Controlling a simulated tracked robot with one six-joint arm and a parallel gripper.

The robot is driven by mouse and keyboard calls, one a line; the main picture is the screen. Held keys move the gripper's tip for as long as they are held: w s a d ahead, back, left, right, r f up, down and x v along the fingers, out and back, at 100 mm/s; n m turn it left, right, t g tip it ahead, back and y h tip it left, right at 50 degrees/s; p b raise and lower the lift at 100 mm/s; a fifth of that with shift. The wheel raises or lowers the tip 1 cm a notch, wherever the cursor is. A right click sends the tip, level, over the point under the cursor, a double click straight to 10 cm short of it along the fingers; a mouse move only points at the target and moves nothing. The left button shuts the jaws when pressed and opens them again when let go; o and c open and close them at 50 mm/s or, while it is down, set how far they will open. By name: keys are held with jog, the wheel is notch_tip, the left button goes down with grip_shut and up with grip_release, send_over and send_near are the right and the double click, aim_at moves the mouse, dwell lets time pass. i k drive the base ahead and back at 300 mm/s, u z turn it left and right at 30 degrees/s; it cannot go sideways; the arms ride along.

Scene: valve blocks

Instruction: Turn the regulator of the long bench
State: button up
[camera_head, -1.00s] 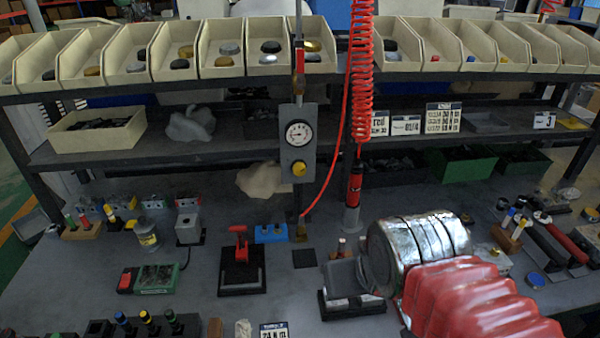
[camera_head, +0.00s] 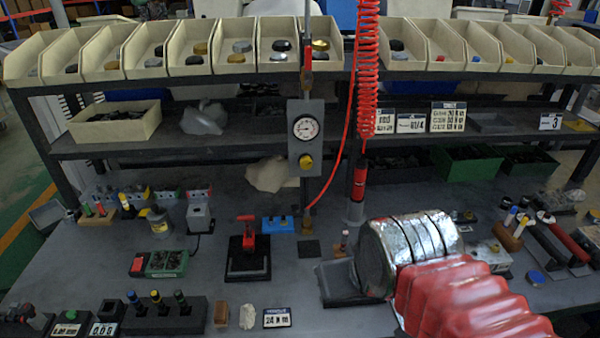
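The regulator is a grey upright box (camera_head: 306,136) on a post at the middle of the long bench (camera_head: 110,280). It carries a round white gauge (camera_head: 306,128) with a yellow knob (camera_head: 306,161) below it. A red hose runs down beside it. My arm, with a red ribbed sleeve and a silver cylindrical part, reaches in from the lower right, to the right of the knob and nearer to me. My gripper's fingers do not show, so whether they are open or shut is hidden.
A coiled red hose (camera_head: 367,70) hangs right of the regulator. A red-handled black clamp (camera_head: 247,250) and a blue block (camera_head: 280,224) stand in front of it. A row of beige bins (camera_head: 213,45) lines the top shelf. Tools lie at the right (camera_head: 560,245).

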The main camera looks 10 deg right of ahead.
aim_at(306, 162)
jog(key=u, duration=0.4)
jog(key=k, duration=0.5)
jog(key=u, duration=0.95)
jog(key=k, duration=0.8)
jog(key=u, duration=0.6)
jog(key=i, duration=1.3)
jog(key=z, duration=0.5)
jog(key=i, duration=0.55)
jog(key=z, duration=0.8)
jog(key=i, duration=0.5)
jog(key=z, duration=0.3)
